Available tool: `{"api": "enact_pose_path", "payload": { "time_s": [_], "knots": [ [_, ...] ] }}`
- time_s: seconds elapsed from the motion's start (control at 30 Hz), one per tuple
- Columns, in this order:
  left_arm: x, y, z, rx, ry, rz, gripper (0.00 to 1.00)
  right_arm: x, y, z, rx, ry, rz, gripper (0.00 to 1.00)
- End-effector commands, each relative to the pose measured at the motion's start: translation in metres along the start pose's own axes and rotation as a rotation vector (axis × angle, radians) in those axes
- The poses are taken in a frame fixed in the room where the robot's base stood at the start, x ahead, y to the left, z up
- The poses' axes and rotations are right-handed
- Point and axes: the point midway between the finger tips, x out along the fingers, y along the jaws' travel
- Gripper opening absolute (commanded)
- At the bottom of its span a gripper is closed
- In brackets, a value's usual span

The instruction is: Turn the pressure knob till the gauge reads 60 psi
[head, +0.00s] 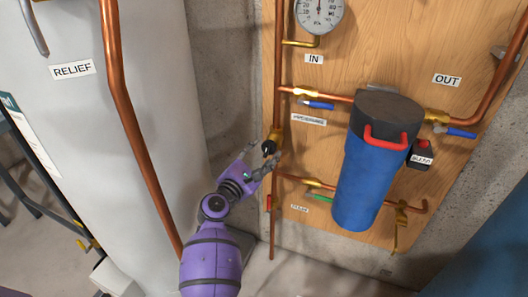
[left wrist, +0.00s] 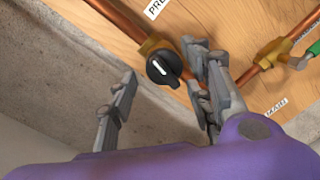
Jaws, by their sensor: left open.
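The pressure knob (head: 268,149) is black with a white pointer line, on a brass fitting of the vertical copper pipe. In the left wrist view the knob (left wrist: 163,69) shows its line running diagonally from upper left to lower right. My left gripper (head: 264,154) is open at the knob, with its fingers on either side; in the left wrist view the right finger is close to the knob and the left finger is farther off. Contact cannot be told. The round white gauge (head: 319,14) is cut off by the top edge, and its numbers are too small to read.
A blue filter housing (head: 371,170) with a red handle stands right of the knob on the wooden board (head: 460,50). Blue-handled valves (head: 318,105) and a green-handled valve (head: 320,198) sit on nearby copper pipes. A large pale tank (head: 150,120) stands at left.

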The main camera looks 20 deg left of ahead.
Motion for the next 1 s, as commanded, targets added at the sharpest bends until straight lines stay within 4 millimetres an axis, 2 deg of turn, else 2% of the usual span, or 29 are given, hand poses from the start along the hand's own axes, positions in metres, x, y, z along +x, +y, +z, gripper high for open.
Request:
{"api": "enact_pose_path", "payload": {
  "time_s": [0.1,0.2,0.47,0.8,1.0],
  "knots": [
    [0.013,0.000,-0.001,0.001,0.000,0.000,0.46,0.002,0.000,0.003,0.001,-0.004,0.000,0.00],
    [0.018,0.000,-0.001,0.001,0.001,0.000,0.46,0.002,0.000,0.004,0.002,-0.006,0.001,0.00],
    [0.020,0.000,-0.001,0.002,0.001,0.000,0.46,0.001,0.001,0.005,0.003,-0.008,0.002,0.00],
    [0.019,0.001,-0.001,0.003,0.001,0.002,0.05,0.000,0.001,0.005,0.003,-0.008,0.002,0.00],
    [0.019,0.002,0.000,-0.013,0.000,0.004,0.05,-0.001,0.001,0.003,0.002,-0.005,0.002,0.00]
  ]
}}
